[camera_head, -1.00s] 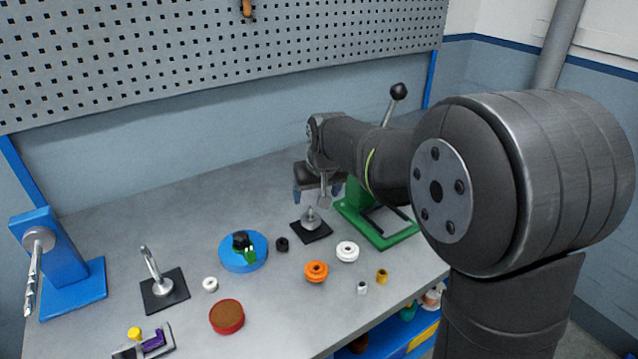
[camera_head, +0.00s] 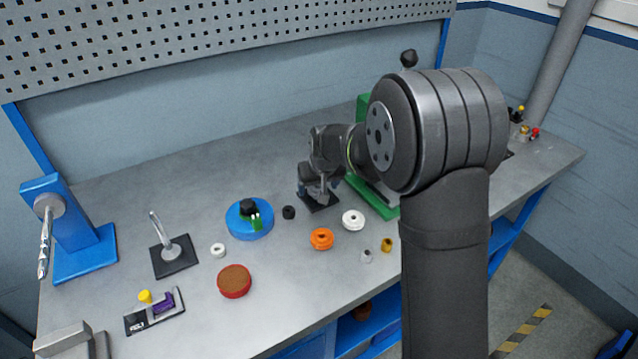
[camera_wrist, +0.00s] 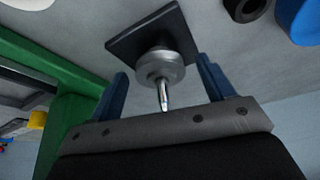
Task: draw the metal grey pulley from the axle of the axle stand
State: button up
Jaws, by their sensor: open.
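The axle stand is a dark square base plate (camera_wrist: 130,40) with an upright metal axle (camera_wrist: 163,97). The metal grey pulley (camera_wrist: 158,66) sits around the axle, above the plate, in the wrist view. My gripper (camera_wrist: 163,75) is open, with one blue finger on each side of the pulley and a gap on both sides. In the head view my gripper (camera_head: 320,184) is low over the stand's dark plate (camera_head: 322,203) and hides most of the pulley and axle.
A green press frame (camera_head: 375,200) stands close to the right of the stand. A white pulley (camera_head: 353,219), an orange pulley (camera_head: 321,239) and a black ring (camera_head: 289,212) lie nearby. A blue disc (camera_head: 249,225) and a stand with a bent rod (camera_head: 173,254) are to the left.

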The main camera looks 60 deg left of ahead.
aim_at(318, 188)
jog(key=c, duration=1.1)
jog(key=shift+r, duration=1.95)
jog(key=shift+r, duration=1.6)
jog(key=shift+r, duration=0.1)
jog(key=shift+r, duration=0.35)
jog(key=shift+r, duration=0.1)
jog(key=shift+r, duration=1.9)
